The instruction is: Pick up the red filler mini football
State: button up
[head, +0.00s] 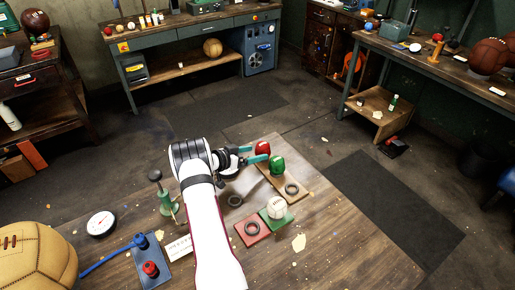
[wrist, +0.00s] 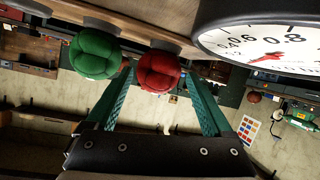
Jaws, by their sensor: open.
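The red mini football (head: 262,148) sits toward the far edge of the workbench, just beyond my gripper's fingers. My gripper (head: 252,154) is open, with two teal fingers reaching toward it. In the wrist view the red football (wrist: 158,71) appears between the two fingers of my gripper (wrist: 156,78). I cannot tell whether either finger touches it. A green ball (head: 277,165) is close to the red one, on its near right side. It also shows in the wrist view (wrist: 96,55), left of the red ball, outside the fingers.
A wooden board (head: 296,202) with a black ring lies beside the green ball. A gauge (head: 102,223), a green stand (head: 165,205) and a large tan ball (head: 35,257) are left of my arm.

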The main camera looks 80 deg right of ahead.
aim_at(263, 150)
jog(key=x, duration=0.4)
jog(key=shift+s+d+r, duration=0.1)
jog(key=shift+s+d, duration=0.15)
jog(key=shift+s, duration=0.05)
jog(key=c, duration=1.1)
